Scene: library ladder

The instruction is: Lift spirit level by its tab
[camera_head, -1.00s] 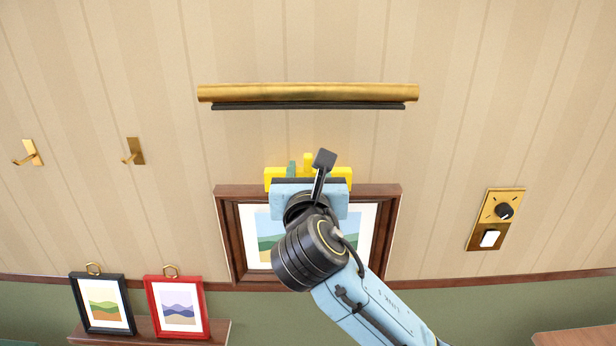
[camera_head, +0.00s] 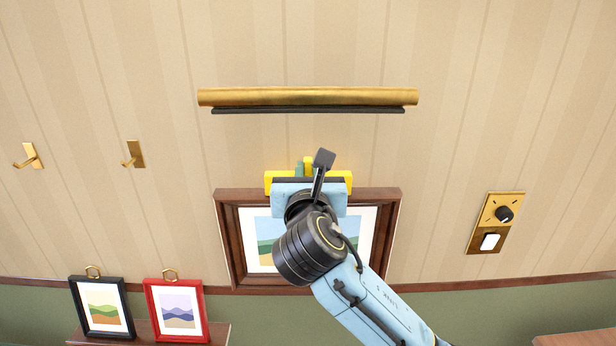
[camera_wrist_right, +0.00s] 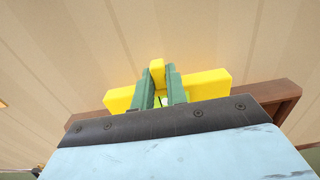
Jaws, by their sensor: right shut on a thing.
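The yellow spirit level (camera_head: 345,181) lies along the top edge of the large brown-framed picture on the wall. Its upright yellow tab (camera_head: 309,164) rises from its middle. In the right wrist view the level (camera_wrist_right: 208,85) shows on both sides of the fingers, with the tab (camera_wrist_right: 157,72) between them and a green vial patch below. My right gripper (camera_wrist_right: 160,90) has green fingers, one on each side of the tab, shut on it. In the head view my right gripper (camera_head: 304,168) is partly hidden behind my wrist. My left gripper is not in view.
The large framed picture (camera_head: 226,235) hangs behind my arm. A brass picture light (camera_head: 308,97) is above it. Two brass hooks (camera_head: 135,154) are at left. Small black (camera_head: 101,306) and red (camera_head: 177,309) frames stand on a shelf. A brass switch plate (camera_head: 496,222) is at right.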

